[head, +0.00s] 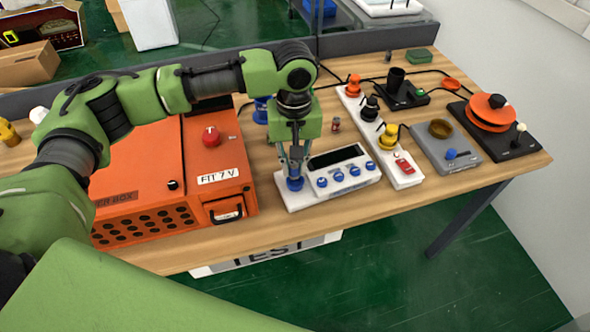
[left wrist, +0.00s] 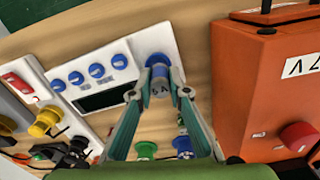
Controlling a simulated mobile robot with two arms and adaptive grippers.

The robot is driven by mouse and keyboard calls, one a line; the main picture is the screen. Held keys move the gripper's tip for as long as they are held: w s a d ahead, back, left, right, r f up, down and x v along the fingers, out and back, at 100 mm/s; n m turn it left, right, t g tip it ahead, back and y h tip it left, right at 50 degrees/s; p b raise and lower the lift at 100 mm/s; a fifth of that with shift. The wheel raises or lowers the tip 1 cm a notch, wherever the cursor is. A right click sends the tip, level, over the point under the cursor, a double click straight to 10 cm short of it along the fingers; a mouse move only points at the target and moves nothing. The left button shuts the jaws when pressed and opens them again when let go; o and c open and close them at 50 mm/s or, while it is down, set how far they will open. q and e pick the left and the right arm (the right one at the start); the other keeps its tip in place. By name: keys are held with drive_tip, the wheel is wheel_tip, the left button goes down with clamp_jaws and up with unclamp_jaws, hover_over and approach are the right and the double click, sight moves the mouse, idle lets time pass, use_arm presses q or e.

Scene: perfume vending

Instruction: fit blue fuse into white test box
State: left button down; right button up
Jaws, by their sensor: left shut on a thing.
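The white test box (head: 330,192) stands near the table's front edge, with a dark display and several blue knobs. It also shows in the left wrist view (left wrist: 134,48). A blue round socket (left wrist: 158,61) sits at its left end in the head view. My left gripper (head: 294,172) points down over that end. It is shut on the blue fuse (left wrist: 159,86), which is lined up with the blue socket and close to or touching it. I cannot tell how deep it sits. My right gripper is not in view.
An orange box (head: 130,170) with a red button stands close left of the test box. A white strip with coloured plugs (head: 404,178) is close right. A grey device (head: 452,160) and black one with orange discs (head: 515,140) stand farther right. A green piece (left wrist: 146,150) lies behind my gripper.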

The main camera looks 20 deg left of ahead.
sight(295, 185)
use_arm(q)
drive_tip(key=shift+w+f, duration=0.2)
drive_tip(key=shift+f, duration=0.05)
wheel_tip(295, 185, down, 3)
drive_tip(key=shift+w+p, duration=0.1)
drive_tip(key=shift+p, duration=0.5)
drive_tip(key=shift+f, duration=0.2)
drive_tip(key=shift+f, duration=0.1)
drive_tip(key=shift+s+f, duration=0.5)
drive_tip(key=shift+f, duration=0.05)
drive_tip(key=c, duration=1.9)
unclamp_jaws()
drive_tip(key=shift+w+f, duration=0.25)
drive_tip(key=shift+w, duration=0.05)
